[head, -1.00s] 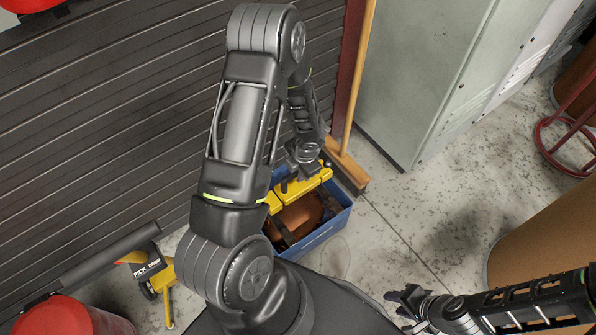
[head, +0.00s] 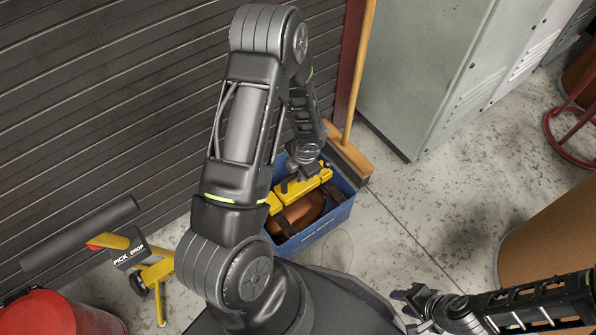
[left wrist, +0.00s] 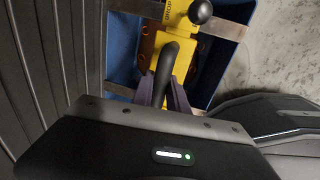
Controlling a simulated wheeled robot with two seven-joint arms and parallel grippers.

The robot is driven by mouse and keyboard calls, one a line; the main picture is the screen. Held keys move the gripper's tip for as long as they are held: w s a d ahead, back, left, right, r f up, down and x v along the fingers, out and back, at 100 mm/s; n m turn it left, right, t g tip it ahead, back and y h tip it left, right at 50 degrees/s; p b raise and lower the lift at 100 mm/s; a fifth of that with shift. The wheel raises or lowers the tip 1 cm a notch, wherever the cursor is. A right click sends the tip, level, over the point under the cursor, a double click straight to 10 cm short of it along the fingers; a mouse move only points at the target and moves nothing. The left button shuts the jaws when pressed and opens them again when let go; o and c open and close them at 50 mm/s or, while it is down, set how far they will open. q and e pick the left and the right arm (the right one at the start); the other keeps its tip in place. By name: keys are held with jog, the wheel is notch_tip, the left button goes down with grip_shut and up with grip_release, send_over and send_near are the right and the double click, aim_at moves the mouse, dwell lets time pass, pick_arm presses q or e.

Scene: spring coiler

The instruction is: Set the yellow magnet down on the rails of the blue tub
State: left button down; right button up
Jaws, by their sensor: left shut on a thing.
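The yellow magnet (head: 312,184) is over the open top of the blue tub (head: 338,214), running lengthwise across it. In the left wrist view, the magnet (left wrist: 180,45) has a black bent handle and a black ball knob. My left gripper (left wrist: 163,92) is shut on that handle; in the head view the gripper (head: 300,172) is partly hidden by its own arm. Metal rails (left wrist: 225,27) cross the tub beneath the magnet. I cannot tell whether the magnet touches them. My right gripper (head: 408,308) is far from the tub, at the lower right; its finger opening is unclear.
Brown material (head: 300,214) lies in the tub. A broom (head: 348,158) stands just behind it, near a grey cabinet (head: 425,70). A dark slatted wall (head: 100,110) is on the left. A yellow stand marked PICK DROP (head: 150,268) and a red drum (head: 50,315) are lower left.

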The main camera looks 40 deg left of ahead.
pick_arm(q)
jog(key=shift+f+b, duration=0.4)
jog(key=shift+f, duration=0.1)
dwell(1.0)
jog(key=c, duration=1.2)
grip_release()
jog(key=shift+c, duration=0.2)
notch_tip(320, 180, up, 8)
jog(key=d+p, duration=0.1)
jog(key=p, duration=0.3)
jog(key=shift+s+d+f, duration=0.15)
jog(key=shift+s+d, duration=0.05)
jog(key=shift+s, duration=0.05)
